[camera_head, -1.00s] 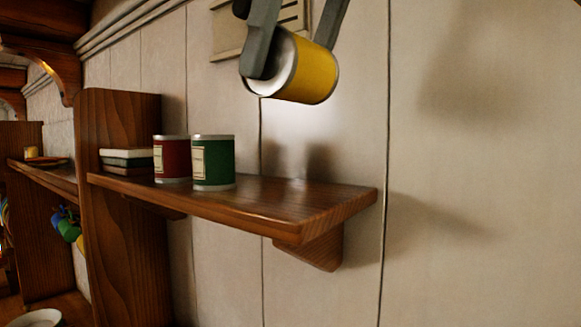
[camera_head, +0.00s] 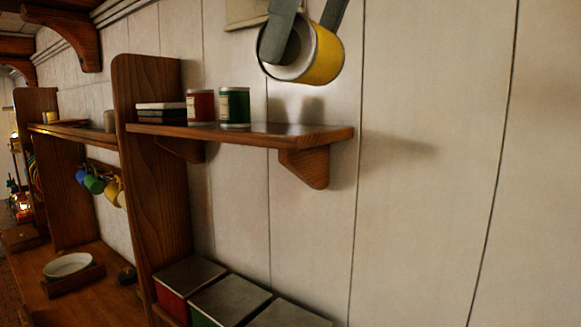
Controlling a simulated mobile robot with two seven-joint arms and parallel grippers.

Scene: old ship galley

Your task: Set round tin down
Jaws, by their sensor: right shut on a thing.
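The round tin is yellow with a pale, open-looking end (camera_head: 325,58). My right gripper (camera_head: 292,45) is shut on it, one grey finger over the near end and the other behind its upper edge. The tin is tilted onto its side in the air, above the right part of a wooden wall shelf (camera_head: 300,133) and apart from it. A red tin (camera_head: 201,107) and a green tin (camera_head: 234,106) stand upright side by side on the shelf, left of the held tin. My left gripper is not in view.
Stacked flat boxes (camera_head: 161,113) lie at the shelf's left end, against a wooden upright panel (camera_head: 150,170). The shelf's right part is bare. Square canisters (camera_head: 230,298) stand below. A white bowl (camera_head: 68,265) and hanging mugs (camera_head: 94,182) are further left.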

